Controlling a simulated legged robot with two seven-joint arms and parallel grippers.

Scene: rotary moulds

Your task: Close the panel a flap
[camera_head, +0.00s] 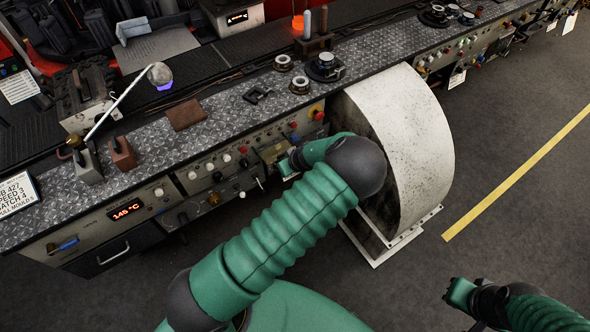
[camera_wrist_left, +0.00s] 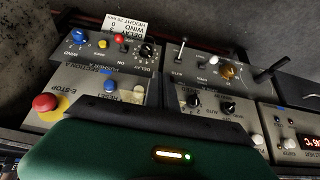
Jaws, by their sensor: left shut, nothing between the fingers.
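The control panel front (camera_head: 225,160) runs along the bench below the metal top. A small olive-tan plate (camera_head: 272,152) shows on it beside my left gripper (camera_head: 286,168); I cannot tell for sure whether this is the flap or how far it stands open. My left gripper is shut and empty, close to the panel front. In the left wrist view, the panel sections (camera_wrist_left: 205,100) carry knobs and switches, and my green gripper body covers the lower part; the fingertips are hidden there. My right gripper (camera_head: 460,293) hangs low at the right, away from the bench; its jaws are unclear.
A large pale curved guard (camera_head: 410,130) stands on the floor right of my left forearm. A red emergency-stop button (camera_wrist_left: 46,103) and a black lever (camera_wrist_left: 271,69) stick out from the panel. The floor at right, with a yellow line (camera_head: 520,170), is clear.

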